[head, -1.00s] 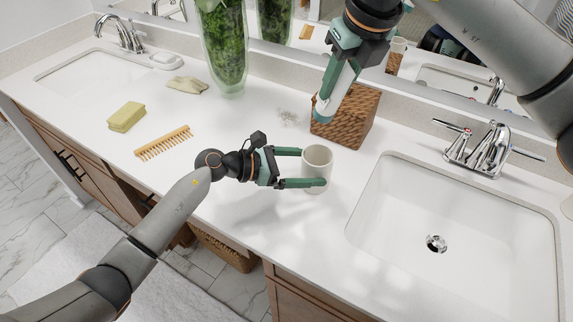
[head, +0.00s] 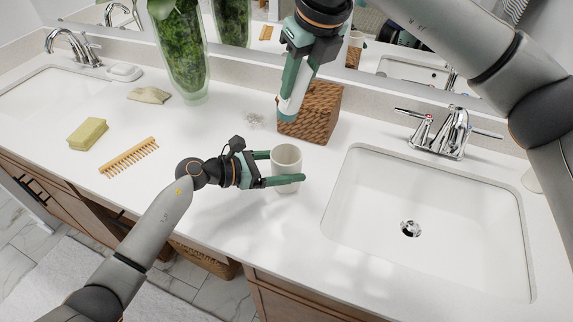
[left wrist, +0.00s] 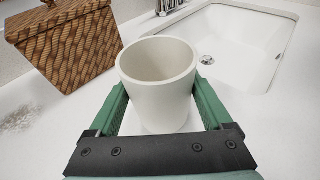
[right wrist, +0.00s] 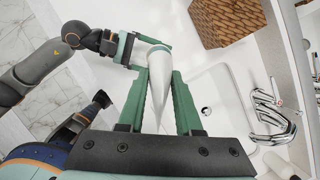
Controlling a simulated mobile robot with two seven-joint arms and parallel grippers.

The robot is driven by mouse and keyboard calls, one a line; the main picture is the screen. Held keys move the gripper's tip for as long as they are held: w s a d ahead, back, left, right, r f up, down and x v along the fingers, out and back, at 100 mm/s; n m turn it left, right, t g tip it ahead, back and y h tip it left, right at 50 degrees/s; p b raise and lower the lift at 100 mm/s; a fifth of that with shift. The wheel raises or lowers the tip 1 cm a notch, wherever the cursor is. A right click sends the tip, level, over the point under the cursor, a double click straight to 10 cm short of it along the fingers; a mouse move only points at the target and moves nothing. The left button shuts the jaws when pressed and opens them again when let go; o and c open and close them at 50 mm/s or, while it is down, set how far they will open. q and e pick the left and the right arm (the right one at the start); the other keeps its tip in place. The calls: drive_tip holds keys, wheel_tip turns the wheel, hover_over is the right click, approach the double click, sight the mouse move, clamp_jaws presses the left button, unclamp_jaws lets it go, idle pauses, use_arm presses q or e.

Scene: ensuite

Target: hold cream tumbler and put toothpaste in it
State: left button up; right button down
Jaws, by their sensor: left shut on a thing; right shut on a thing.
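The cream tumbler (head: 286,158) stands upright on the white counter, left of the right-hand sink. My left gripper (head: 288,170) is shut on it, one finger on each side; the left wrist view shows its open mouth and empty-looking inside (left wrist: 158,62). My right gripper (head: 289,108) is shut on the toothpaste, a white tube (right wrist: 160,82), and holds it in front of the wicker basket in the head view.
The wicker basket (head: 318,112) stands just behind the tumbler. The right sink (head: 430,215) and its faucet (head: 440,130) are to the right. A comb (head: 129,157), a sponge (head: 88,134), a cloth (head: 149,95) and a tall green-filled vase (head: 178,50) stand or lie to the left.

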use_arm(q)
drive_tip(key=c, duration=0.5)
drive_tip(key=shift+c, duration=0.2)
use_arm(e)
wheel_tip(320, 180, down, 13)
idle(1.1)
drive_tip(key=c, duration=0.5)
unclamp_jaws()
drive_tip(key=v, duration=1.2)
use_arm(q)
drive_tip(key=o, duration=1.4)
drive_tip(key=shift+c, duration=0.2)
